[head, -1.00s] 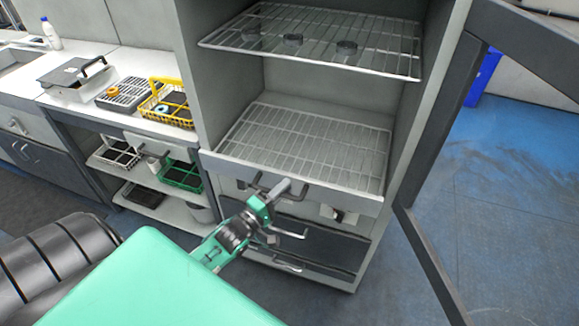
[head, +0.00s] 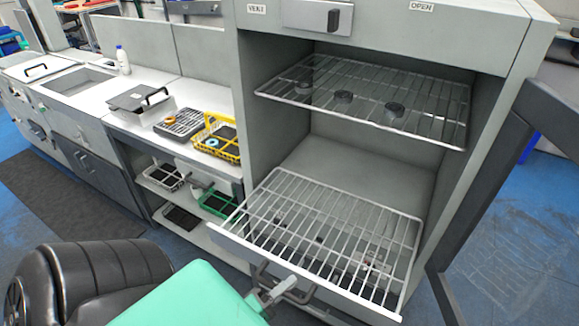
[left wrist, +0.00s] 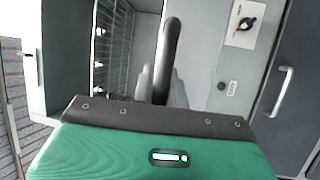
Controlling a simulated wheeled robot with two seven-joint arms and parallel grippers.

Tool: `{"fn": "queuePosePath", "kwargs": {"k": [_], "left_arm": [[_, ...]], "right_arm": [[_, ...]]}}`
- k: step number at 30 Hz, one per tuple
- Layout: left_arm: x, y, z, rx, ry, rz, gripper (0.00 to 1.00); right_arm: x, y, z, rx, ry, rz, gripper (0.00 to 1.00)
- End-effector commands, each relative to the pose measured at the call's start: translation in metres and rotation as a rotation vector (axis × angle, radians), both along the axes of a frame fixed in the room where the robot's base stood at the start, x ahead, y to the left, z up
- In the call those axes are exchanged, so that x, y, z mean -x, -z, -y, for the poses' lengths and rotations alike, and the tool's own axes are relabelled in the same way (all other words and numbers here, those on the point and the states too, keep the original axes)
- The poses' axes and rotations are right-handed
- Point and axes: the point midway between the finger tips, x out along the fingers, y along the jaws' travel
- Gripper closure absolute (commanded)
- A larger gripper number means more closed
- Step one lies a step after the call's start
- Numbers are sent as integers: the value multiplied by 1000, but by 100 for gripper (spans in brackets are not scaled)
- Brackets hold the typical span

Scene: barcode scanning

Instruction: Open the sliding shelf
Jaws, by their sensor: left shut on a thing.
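The sliding shelf (head: 236,243) is the lower wire rack with a light grey front in the open cabinet. It sticks out well past the cabinet front. Its dark bar handle (head: 262,271) is on the front panel and also shows in the left wrist view (left wrist: 167,58). My left gripper (head: 276,291) is shut on this handle, and its fingers (left wrist: 163,88) sit on either side of the bar in the left wrist view. My right gripper is not in view.
An upper wire rack (head: 372,104) holding several dark round items stays inside the cabinet. The open cabinet door (head: 470,215) stands at the right. A yellow basket (head: 218,141) is on the counter at left, with a green basket (head: 215,203) below.

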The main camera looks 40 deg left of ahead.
Motion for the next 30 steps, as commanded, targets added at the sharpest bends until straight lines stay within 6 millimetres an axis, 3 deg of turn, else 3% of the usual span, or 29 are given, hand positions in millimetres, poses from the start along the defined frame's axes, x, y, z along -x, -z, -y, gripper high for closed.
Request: {"fn": "queuePosePath", "kwargs": {"k": [5, 6, 7, 19, 23, 30], "left_arm": [[0, 0, 0, -1, 1, -1, 100], [0, 0, 0, -1, 1, -1, 82], [0, 0, 0, -1, 1, -1, 77], [5, 3, -1, -1, 1, -2, 77], [21, 7, -3, -2, 1, -3, 77], [65, 16, -11, -1, 2, -6, 77]], "right_arm": [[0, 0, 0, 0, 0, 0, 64], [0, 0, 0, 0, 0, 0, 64], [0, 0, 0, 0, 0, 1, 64], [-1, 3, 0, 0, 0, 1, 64], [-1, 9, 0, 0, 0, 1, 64], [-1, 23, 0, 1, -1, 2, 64]]}}
